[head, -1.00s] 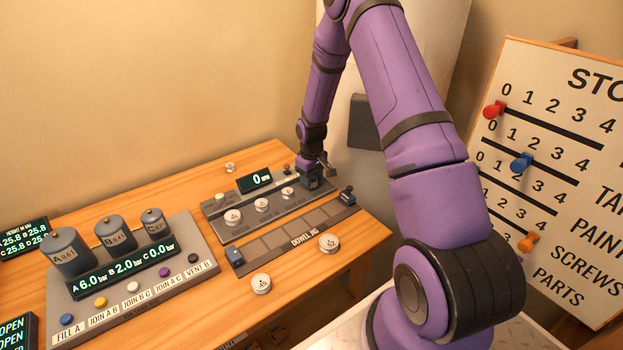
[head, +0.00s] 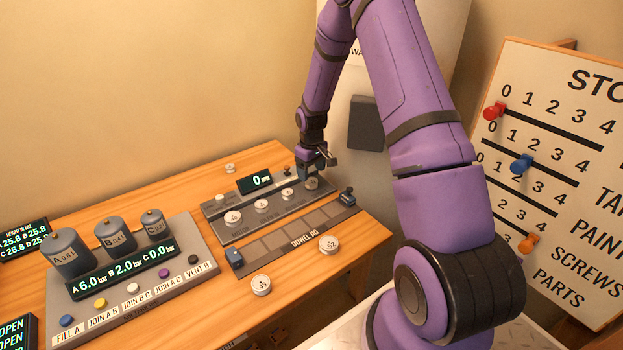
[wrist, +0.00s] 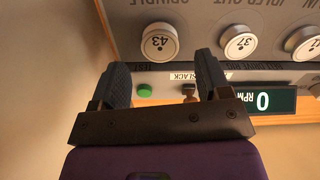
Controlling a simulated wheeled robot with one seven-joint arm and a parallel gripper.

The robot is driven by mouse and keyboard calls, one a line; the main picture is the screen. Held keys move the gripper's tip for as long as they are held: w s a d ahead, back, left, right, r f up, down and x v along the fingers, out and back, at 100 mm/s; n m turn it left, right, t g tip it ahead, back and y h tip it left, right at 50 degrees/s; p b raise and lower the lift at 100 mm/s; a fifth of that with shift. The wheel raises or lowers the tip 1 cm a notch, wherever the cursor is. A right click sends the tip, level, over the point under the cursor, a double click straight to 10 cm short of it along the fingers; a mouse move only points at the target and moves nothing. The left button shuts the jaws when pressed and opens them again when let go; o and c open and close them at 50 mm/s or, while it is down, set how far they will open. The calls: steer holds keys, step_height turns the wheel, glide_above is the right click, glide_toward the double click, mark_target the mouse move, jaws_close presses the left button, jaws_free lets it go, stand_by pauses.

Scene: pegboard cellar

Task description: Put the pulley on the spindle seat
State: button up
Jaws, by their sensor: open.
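A round white-topped pulley marked 43 (wrist: 159,42) sits on the grey drive panel (head: 222,232), by a label that reads upside down as spindle. In the head view this pulley (head: 311,184) is at the panel's right end, just below my gripper (head: 311,173). My gripper is open, and in the wrist view its two dark fingers (wrist: 163,68) are apart with nothing between them. The pulley lies just beyond the fingertips and looks clear of them. The seat itself is hidden under the pulley.
Other pulleys sit in a row on the panel, including one marked 37 (wrist: 239,42). Loose discs lie on the wooden bench, in front (head: 261,285) and at the right (head: 329,245). The display (head: 255,181) reads 0 rpm. A dowel jig (head: 290,240) lies before the panel.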

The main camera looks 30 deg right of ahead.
step_height(320, 180, up, 9)
step_height(320, 180, up, 13)
steer(key=t, duration=0.1)
glide_above(311, 181)
steer(key=s+a, duration=0.5)
steer(key=s+a+r+m+t, duration=0.1)
steer(key=s+a+r, duration=0.3)
steer(key=s+r, duration=0.45)
steer(key=s+a+r+t, duration=0.1)
steer(key=s+a+r, duration=0.2)
steer(key=s, duration=0.7)
steer(key=s+a+r+m+t, duration=0.1)
steer(key=s+r, duration=0.4)
steer(key=s, duration=0.6)
steer(key=shift+a+t, duration=0.6)
steer(key=shift+a, duration=0.5)
